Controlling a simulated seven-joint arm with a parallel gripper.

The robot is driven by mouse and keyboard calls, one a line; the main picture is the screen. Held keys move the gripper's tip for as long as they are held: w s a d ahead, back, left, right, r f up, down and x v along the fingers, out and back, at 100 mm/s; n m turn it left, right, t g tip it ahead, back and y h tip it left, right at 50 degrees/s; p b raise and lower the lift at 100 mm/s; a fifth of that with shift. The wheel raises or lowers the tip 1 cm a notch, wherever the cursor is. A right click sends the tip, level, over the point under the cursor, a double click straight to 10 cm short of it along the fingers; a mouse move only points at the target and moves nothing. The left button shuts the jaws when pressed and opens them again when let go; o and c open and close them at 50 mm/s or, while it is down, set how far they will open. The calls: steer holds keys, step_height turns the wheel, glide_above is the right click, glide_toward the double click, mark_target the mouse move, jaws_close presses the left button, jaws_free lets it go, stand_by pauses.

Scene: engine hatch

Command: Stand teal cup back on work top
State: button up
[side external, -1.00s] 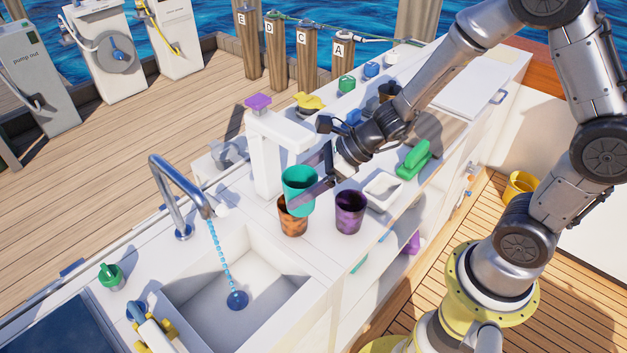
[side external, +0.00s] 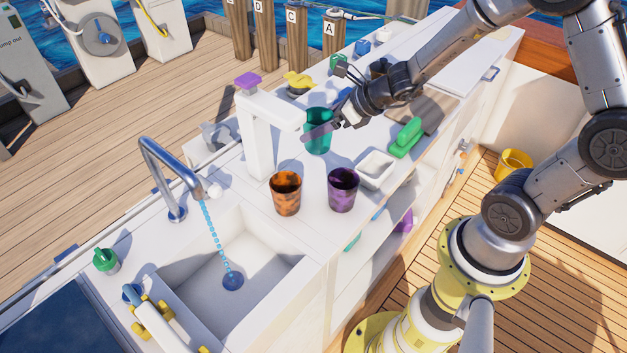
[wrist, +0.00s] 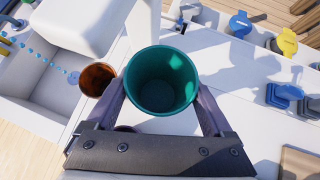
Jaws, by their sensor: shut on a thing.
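The teal cup (side external: 317,146) is upright between the fingers of my gripper (side external: 322,131), which is shut on it. In the wrist view the teal cup (wrist: 161,82) shows its open, empty mouth between the two fingers (wrist: 163,98). In the side view it is behind the orange-brown cup (side external: 286,195) and the purple cup (side external: 342,192), which stand upright on the white work top (side external: 312,210). I cannot tell whether the teal cup's base touches the work top.
A white post with an arm (side external: 257,140) and purple knob rises left of the teal cup. The sink (side external: 228,265) and tap (side external: 163,175) are further left. A white tray (side external: 375,170) and green-handled brush (side external: 406,138) lie to the right.

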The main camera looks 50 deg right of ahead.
mark_target(314, 149)
steer(key=shift+s+a+f+n+y, duration=0.15)
steer(key=shift+a+f+n, duration=0.15)
steer(key=shift+a, duration=0.15)
steer(key=shift+s+a+f+n+y, duration=0.15)
steer(key=shift+a+f+n, duration=0.15)
steer(key=shift+a, duration=0.15)
step_height(314, 149, down, 4)
steer(key=shift+w+f, duration=0.1)
steer(key=shift+f, duration=2.6)
steer(key=shift+f, duration=0.1)
steer(key=o, duration=1.1)
steer(key=shift+o, duration=0.2)
